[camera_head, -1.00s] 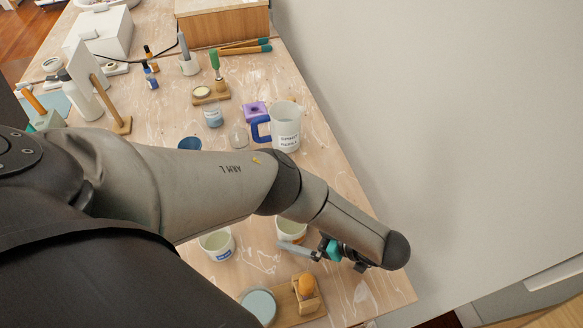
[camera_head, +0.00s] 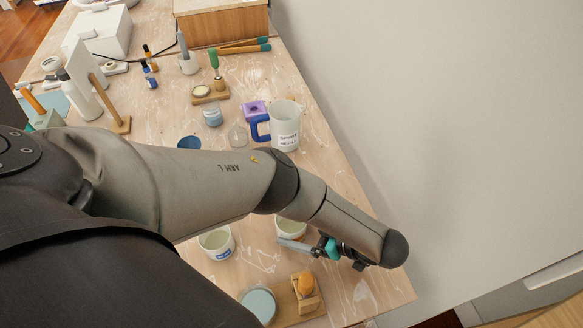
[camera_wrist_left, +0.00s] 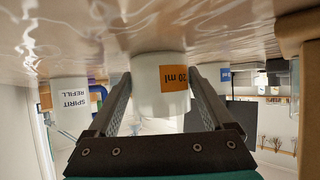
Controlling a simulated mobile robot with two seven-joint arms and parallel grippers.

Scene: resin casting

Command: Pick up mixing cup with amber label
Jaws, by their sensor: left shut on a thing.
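The mixing cup with the amber label (camera_wrist_left: 174,78) is between the fingers of my left gripper (camera_wrist_left: 160,100) in the left wrist view, which is upside down. The label reads 20 ml. In the head view the white cup (camera_head: 291,227) is partly hidden by my arm, and its label does not show. My left gripper (camera_head: 294,246) is shut on this cup from the near right side. The cup looks upright at table level; I cannot tell whether its base touches the table. My right gripper is not in view.
A cup with a blue label (camera_head: 216,244) stands just left. A wooden board (camera_head: 300,306) with an orange-topped item and a grey-blue disc (camera_head: 258,306) lie in front. A wall borders the table's right side.

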